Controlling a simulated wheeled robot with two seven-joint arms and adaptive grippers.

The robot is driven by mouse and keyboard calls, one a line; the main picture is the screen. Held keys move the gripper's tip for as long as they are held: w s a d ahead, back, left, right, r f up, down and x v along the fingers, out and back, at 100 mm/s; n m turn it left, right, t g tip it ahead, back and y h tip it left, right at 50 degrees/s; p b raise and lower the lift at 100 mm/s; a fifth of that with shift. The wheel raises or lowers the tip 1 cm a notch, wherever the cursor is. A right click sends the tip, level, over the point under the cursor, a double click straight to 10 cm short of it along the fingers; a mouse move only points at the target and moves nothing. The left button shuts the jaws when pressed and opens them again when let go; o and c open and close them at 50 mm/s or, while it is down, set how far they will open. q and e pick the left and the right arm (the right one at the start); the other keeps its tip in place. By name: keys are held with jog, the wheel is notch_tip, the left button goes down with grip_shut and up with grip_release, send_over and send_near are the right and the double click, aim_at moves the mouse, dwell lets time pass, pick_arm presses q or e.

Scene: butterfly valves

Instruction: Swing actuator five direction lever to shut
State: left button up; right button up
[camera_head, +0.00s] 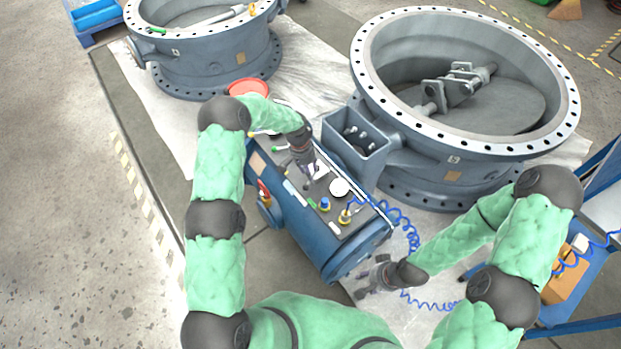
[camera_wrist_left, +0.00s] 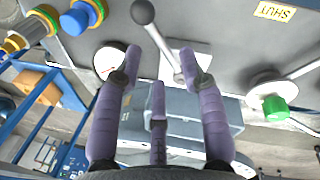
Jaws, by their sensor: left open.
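The lever (camera_wrist_left: 143,14) with a grey ball knob shows in the left wrist view. Its rod slants down to a white plate on the dark panel, which cannot be read as actuator five from here. A yellow SHUT label (camera_wrist_left: 275,11) is at the upper right of that view. My left gripper (camera_wrist_left: 160,62) is open, its purple fingers on either side of the rod, with no clear contact. In the head view my left gripper (camera_head: 312,178) is over the blue actuator's (camera_head: 318,232) top panel and hides the lever. My right gripper (camera_head: 374,280) is beside the actuator's near end.
A second lever with a green knob (camera_wrist_left: 276,108) and a round gauge (camera_wrist_left: 111,61) flank the fingers. Blue and yellow fittings (camera_head: 326,203) stand on the panel. A blue coiled hose (camera_head: 400,228) runs beside it. Large grey valve bodies (camera_head: 440,165) stand behind.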

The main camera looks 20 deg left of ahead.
pick_arm(q)
jog(key=shift+d+f+b, duration=0.25)
jog(key=shift+f, duration=0.75)
jog(key=shift+d+f+b, duration=0.2)
jog(key=shift+f, duration=0.8)
grip_shut()
